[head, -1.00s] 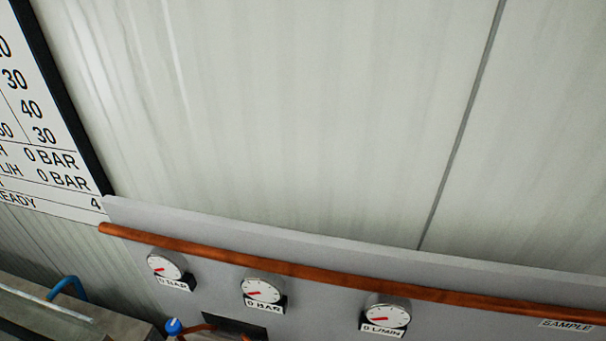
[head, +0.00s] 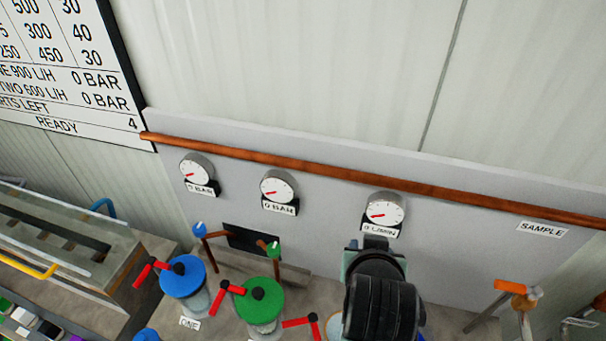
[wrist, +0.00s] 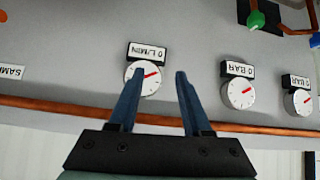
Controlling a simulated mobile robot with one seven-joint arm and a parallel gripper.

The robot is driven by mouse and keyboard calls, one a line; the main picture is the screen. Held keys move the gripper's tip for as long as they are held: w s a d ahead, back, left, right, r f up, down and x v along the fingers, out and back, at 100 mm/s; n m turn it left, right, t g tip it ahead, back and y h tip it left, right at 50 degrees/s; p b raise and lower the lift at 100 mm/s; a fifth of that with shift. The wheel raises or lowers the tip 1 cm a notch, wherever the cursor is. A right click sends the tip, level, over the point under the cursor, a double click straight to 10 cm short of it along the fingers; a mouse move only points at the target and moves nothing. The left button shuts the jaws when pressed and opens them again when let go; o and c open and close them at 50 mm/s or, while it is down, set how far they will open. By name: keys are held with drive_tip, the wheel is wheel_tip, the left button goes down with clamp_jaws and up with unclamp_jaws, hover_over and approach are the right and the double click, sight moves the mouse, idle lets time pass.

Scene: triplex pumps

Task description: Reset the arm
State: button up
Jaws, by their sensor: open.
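My gripper (wrist: 155,88) is open and empty in the wrist view, its two dark blue fingers apart and pointing toward the grey gauge panel. The L/MIN gauge (wrist: 142,78) shows between the fingers; I cannot tell how far off it is. In the head view my dark arm rises at the lower right of centre, just below the same L/MIN gauge (head: 384,209). The fingertips are hidden there behind my arm.
A blue-topped pump (head: 183,277) and a green-topped pump (head: 259,300) with red handles stand left of my arm. An orange-handled valve (head: 512,287) is at right. A copper pipe (head: 300,168) crosses the panel. A status board (head: 70,75) hangs upper left.

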drive_tip(key=w+a+r+t+b, duration=0.1)
drive_tip(key=a+r+t, duration=0.15)
drive_tip(key=r, duration=0.65)
drive_tip(key=w+a+r+n+t+b, duration=0.15)
drive_tip(key=r+t, duration=0.25)
drive_tip(key=r, duration=0.4)
drive_tip(key=w+a+r+t, duration=0.1)
drive_tip(key=a+r+t, duration=0.15)
drive_tip(key=r, duration=0.65)
drive_tip(key=s+a+r+t+y, duration=0.1)
drive_tip(key=s+r+t, duration=0.3)
drive_tip(key=r, duration=0.5)
drive_tip(key=s+a+r+t+y+b, duration=0.1)
drive_tip(key=s+a+r+t, duration=0.2)
drive_tip(key=s+r+t, duration=0.2)
wheel_tip(320, 180, up, 4)
drive_tip(key=s, duration=0.2)
drive_tip(key=shift+s+a+r, duration=0.2)
drive_tip(key=shift+s+r, duration=0.05)
drive_tip(key=shift+s, duration=0.05)
drive_tip(key=shift+d+n, duration=0.1)
drive_tip(key=shift+n, duration=0.15)
